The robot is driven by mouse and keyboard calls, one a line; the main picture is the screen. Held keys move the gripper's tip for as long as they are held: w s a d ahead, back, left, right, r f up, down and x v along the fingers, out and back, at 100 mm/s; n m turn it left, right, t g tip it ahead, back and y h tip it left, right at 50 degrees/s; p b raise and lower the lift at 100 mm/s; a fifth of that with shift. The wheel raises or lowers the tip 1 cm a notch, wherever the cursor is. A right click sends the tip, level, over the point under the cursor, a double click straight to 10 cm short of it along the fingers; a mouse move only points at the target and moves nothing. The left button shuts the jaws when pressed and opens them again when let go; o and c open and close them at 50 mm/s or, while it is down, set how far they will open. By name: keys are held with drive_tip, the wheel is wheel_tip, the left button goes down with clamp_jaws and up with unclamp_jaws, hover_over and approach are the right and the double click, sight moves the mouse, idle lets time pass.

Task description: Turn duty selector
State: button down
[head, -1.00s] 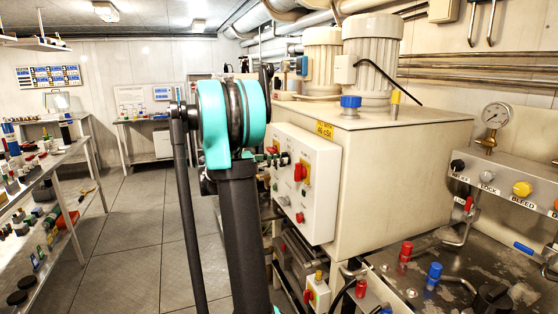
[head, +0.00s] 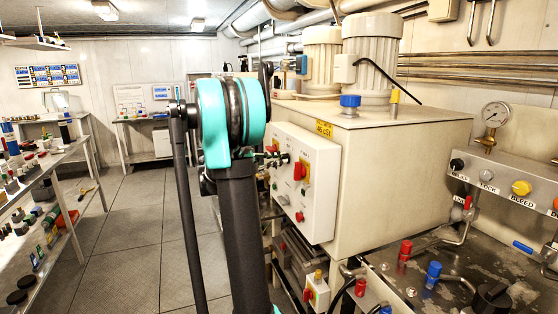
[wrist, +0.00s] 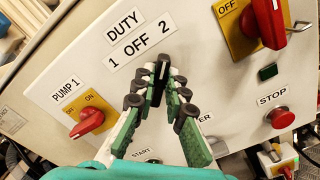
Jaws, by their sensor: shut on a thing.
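The duty selector (wrist: 162,70) is a black knob with a white line, below the DUTY label (wrist: 123,27) and the 1 OFF 2 label (wrist: 140,45) in the wrist view. Its white line points up the picture, roughly toward the 2. My gripper (wrist: 160,80) is shut on the selector, one green-and-black finger on each side. The fingers cover part of the knob. In the head view my arm hides most of the gripper at the left edge of the white control panel (head: 318,200).
Near the selector are the red PUMP 1 switch (wrist: 88,122), a red switch on a yellow plate (wrist: 266,22) and the red STOP button (wrist: 281,117). A shelf (head: 75,150) with loose parts stands left, with clear floor (head: 130,230) between.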

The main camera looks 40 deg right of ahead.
drive_tip(key=c, duration=1.6)
unclamp_jaws()
drive_tip(key=shift+o, duration=0.2)
drive_tip(key=shift+a, duration=0.1)
drive_tip(key=v, duration=1.2)
drive_tip(key=shift+f, duration=0.1)
